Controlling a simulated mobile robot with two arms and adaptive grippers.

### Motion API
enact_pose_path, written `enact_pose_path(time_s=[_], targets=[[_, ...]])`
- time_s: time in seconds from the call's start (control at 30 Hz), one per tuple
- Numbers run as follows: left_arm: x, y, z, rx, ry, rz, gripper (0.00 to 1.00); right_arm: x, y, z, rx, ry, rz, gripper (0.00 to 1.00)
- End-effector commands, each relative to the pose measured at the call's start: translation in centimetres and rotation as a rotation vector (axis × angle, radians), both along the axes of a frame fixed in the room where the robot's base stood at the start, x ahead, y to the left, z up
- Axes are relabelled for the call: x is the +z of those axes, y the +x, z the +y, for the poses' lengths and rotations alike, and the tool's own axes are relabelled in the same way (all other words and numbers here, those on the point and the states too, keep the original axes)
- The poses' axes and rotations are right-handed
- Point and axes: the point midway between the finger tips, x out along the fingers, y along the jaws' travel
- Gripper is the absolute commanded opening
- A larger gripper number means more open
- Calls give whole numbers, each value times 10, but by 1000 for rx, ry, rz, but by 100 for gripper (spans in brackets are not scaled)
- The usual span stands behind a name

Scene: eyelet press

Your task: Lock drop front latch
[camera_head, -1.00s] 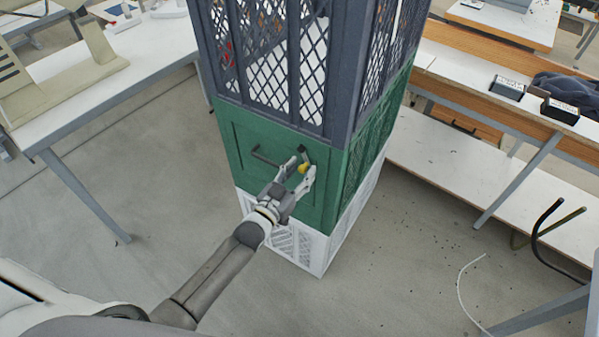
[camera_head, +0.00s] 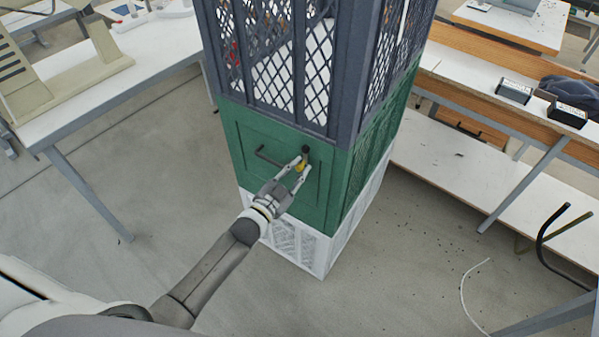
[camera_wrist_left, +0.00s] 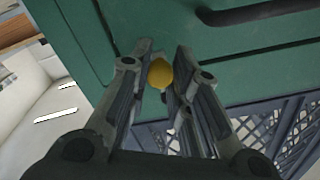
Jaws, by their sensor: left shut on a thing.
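The green crate (camera_head: 262,199) is the middle one of a stack, with a drop front facing me. A dark bar handle (camera_head: 268,160) is on that front. To its right is the latch, with a yellow knob (camera_head: 301,167) below a round black part (camera_head: 306,149). My left gripper (camera_head: 302,163) is shut on the yellow knob. In the left wrist view, the yellow knob (camera_wrist_left: 160,73) sits between the two fingers, close to the green panel. The handle (camera_wrist_left: 255,12) shows there at the top right. My right gripper is not in view.
A dark grey lattice crate (camera_head: 300,60) stands on the green crate, and a white crate (camera_head: 322,258) is beneath it. A white table (camera_head: 110,78) is at the left. A bench (camera_head: 500,185) with small black boxes is at the right. The floor in front is clear.

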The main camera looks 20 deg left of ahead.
Motion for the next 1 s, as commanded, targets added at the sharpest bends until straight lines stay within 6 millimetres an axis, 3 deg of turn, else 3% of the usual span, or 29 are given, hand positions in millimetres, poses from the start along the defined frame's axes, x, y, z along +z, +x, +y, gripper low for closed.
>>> enact_pose_path(time_s=[0.2, 0.23, 0.4, 0.77, 1.0], targets=[[0, 0, 1, 2, -1, 2, 0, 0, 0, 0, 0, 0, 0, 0], [0, 0, 1, 2, -1, 2, 23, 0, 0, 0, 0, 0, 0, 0], [0, 0, 1, 2, -2, 2, 42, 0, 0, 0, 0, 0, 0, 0], [-1, -3, 1, 1, -2, 2, 42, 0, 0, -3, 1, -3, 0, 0], [-2, -34, 9, 1, -2, 5, 42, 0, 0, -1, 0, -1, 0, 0]])
